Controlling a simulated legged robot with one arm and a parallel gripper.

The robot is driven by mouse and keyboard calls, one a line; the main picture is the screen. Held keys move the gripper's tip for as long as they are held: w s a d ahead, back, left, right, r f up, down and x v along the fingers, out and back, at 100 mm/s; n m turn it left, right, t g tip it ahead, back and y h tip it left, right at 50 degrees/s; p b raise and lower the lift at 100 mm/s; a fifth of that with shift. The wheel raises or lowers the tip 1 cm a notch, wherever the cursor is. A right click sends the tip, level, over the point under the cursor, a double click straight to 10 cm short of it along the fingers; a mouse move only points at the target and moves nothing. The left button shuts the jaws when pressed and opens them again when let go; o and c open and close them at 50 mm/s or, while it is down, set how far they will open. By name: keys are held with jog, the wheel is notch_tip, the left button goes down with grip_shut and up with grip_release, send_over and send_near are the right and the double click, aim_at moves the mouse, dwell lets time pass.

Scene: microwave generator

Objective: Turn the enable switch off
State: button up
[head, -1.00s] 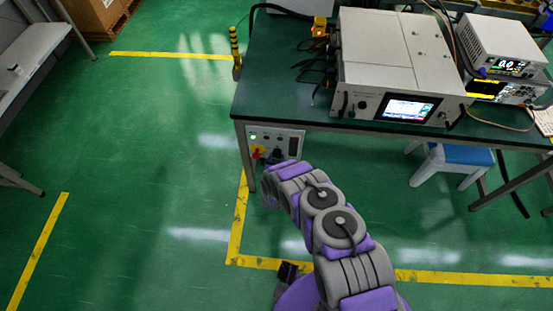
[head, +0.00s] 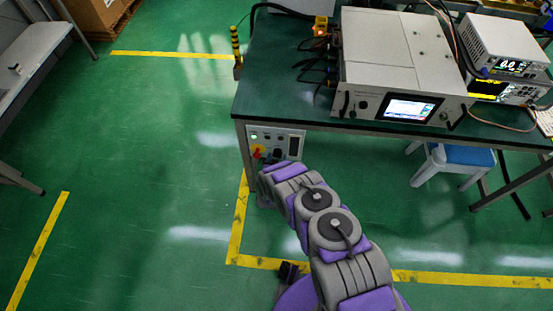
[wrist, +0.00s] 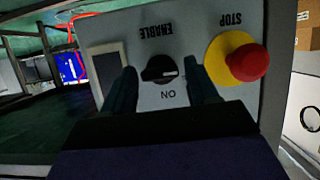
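The enable switch (wrist: 160,68) is a round black knob on a grey panel, seen upside down in the wrist view. A pale mark on it lies roughly level, toward the right. "ENABLE" is printed above it and "ON" below it in that view. My gripper (wrist: 163,78) is open, with one dark finger on each side of the knob; I cannot tell whether either finger touches it. In the head view the grey control panel (head: 262,133) sits under the table's left end, and my arm hides its lower part.
A red stop button on a yellow base (wrist: 245,62) is close beside the right finger in the wrist view. A dark rectangular window (wrist: 108,65) is left of the knob. The green table (head: 262,98) overhangs the panel and carries instruments. Floor to the left is clear.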

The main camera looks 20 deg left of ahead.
jog(key=shift+o, duration=0.9)
jog(key=shift+s+r, duration=0.1)
jog(key=p+v, duration=0.5)
jog(key=v, duration=1.2)
jog(key=shift+f+p, duration=0.2)
jog(key=shift+p, duration=0.1)
jog(key=shift+s, duration=0.1)
